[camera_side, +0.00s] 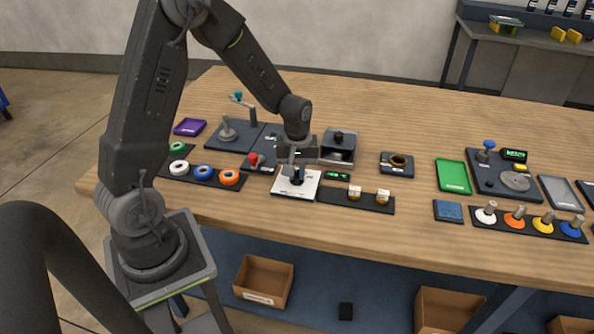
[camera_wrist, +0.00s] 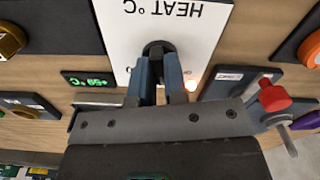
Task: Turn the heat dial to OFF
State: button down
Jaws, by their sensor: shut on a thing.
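The heat dial (camera_wrist: 157,47) is a dark knob on a white panel (camera_wrist: 205,30) marked HEAT °C, which appears upside down in the wrist view. My gripper (camera_wrist: 160,68) is shut on the dial, with one finger on each side. The fingers hide part of the dial, and I cannot read where it points. In the side view the white panel (camera_side: 281,188) lies near the front of the table, with my gripper (camera_side: 296,176) directly over it. A small green-digit display (camera_wrist: 88,79) sits beside the panel; a small orange light glows at the panel's edge.
A red-knobbed lever (camera_wrist: 272,95) stands close to my gripper. A row of coloured rings (camera_side: 204,172) lies left of the panel, and a dark strip with pale knobs (camera_side: 369,194) lies right. A dark open-topped box (camera_side: 338,155) stands behind. Bare wood lies in front.

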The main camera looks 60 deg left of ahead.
aim_at(297, 173)
jog(key=n, duration=0.3)
jog(key=shift+n, duration=2.3)
jog(key=c, duration=1.2)
grip_release()
jog(key=shift+o, duration=0.2)
notch_tip(297, 173, up, 14)
jog(key=s+d+r+m+t, duration=0.2)
jog(key=s+d+r+m, duration=0.1)
jog(key=s+d+m, duration=0.3)
jog(key=s+d+r+m+t, duration=0.3)
jog(key=s+d+m, duration=0.3)
jog(key=s+m, duration=0.4)
jog(key=r+m, duration=0.1)
jog(key=m, duration=0.2)
jog(key=shift+d+r+t, duration=0.2)
jog(key=shift+r+t, duration=0.1)
